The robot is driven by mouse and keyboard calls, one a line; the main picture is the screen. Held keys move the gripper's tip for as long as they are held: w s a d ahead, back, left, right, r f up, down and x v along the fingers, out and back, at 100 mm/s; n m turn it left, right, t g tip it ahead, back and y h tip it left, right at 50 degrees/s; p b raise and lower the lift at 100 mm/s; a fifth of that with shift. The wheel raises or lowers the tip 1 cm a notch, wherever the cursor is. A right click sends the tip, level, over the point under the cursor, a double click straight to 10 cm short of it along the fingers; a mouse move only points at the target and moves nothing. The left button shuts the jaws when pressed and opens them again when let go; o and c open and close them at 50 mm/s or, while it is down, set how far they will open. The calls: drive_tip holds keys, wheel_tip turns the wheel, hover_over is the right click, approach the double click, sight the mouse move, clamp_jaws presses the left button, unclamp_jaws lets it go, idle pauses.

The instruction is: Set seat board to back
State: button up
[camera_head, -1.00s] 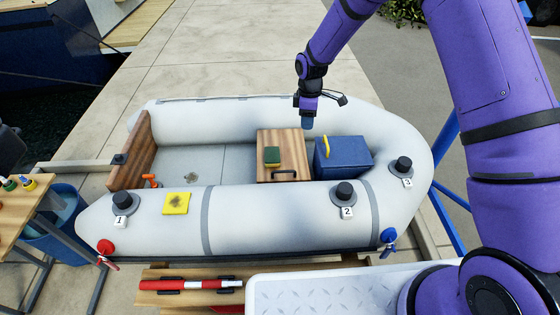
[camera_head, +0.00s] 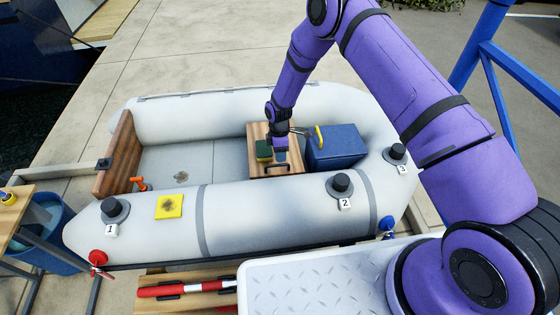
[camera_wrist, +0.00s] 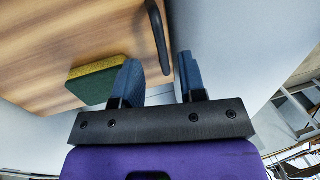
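The seat board (camera_head: 258,134) is a brown wooden board across the inflatable boat, near its middle, with a dark handle (camera_head: 277,168) at its near edge. The board (camera_wrist: 60,40) and the handle (camera_wrist: 158,38) also show in the wrist view. My gripper (camera_head: 281,157) is over the board, close to the handle. In the wrist view my gripper (camera_wrist: 160,72) is open and empty, its two blue fingers apart, with the handle ahead of the gap between them. I cannot tell the exact height between fingertips and handle.
A green and yellow sponge (camera_head: 263,150) lies on the board, left of my gripper. A blue box (camera_head: 338,148) with a yellow handle stands just right of the board. The grey floor (camera_head: 190,165) left of the board is mostly clear. A wooden transom (camera_head: 119,155) closes the left end.

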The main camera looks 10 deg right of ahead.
drive_tip(key=shift+s+f, duration=0.2)
drive_tip(key=shift+f, duration=0.75)
drive_tip(key=shift+s+f, duration=0.15)
drive_tip(key=shift+f, duration=0.75)
drive_tip(key=shift+c, duration=0.2)
clamp_jaws()
